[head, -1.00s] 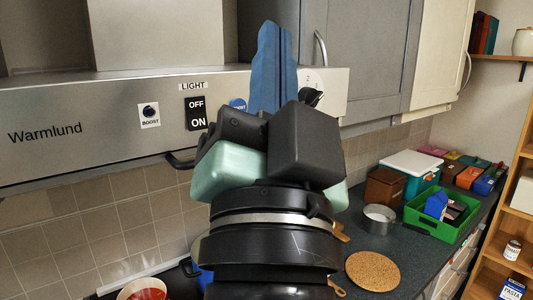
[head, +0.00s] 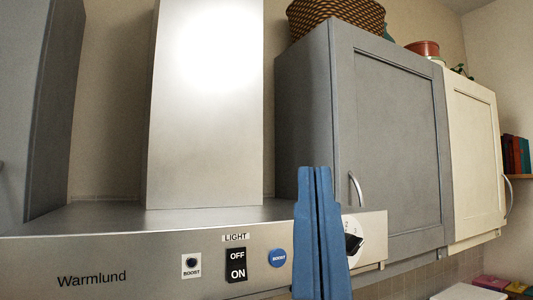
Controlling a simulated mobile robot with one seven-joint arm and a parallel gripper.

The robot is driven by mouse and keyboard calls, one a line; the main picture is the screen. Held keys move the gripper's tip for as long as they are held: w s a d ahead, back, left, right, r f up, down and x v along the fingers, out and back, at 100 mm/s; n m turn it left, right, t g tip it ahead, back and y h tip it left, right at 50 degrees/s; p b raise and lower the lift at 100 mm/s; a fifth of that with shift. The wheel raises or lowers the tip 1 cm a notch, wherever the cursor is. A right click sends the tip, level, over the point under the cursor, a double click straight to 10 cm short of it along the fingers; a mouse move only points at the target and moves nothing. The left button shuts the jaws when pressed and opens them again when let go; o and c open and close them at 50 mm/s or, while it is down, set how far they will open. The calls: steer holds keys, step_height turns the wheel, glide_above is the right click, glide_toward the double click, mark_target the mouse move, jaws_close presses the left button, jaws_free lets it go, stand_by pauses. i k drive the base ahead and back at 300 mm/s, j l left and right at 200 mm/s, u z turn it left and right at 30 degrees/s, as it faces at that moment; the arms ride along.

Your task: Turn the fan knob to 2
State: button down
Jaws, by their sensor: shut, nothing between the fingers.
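The fan knob (head: 353,243) is black and sits on a white round dial at the right end of the hood's front panel (head: 150,270). Its left side and part of the dial markings are hidden behind my gripper, so I cannot read its setting. My gripper (head: 315,172) shows as two blue fingers, shut side by side and empty, pointing up in front of the panel, just left of the knob. I cannot tell whether it touches the panel or the knob.
A grey cabinet (head: 390,140) with a handle (head: 356,190) stands right behind the knob. A cream cabinet (head: 475,160) is farther right.

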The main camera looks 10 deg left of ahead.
mark_target(353, 243)
steer(key=i+l+z, duration=0.15)
steer(key=l, duration=0.25)
steer(key=i+l+z, duration=0.15)
steer(key=l, duration=0.3)
steer(key=i+l+z, duration=0.15)
steer(key=i+l, duration=0.15)
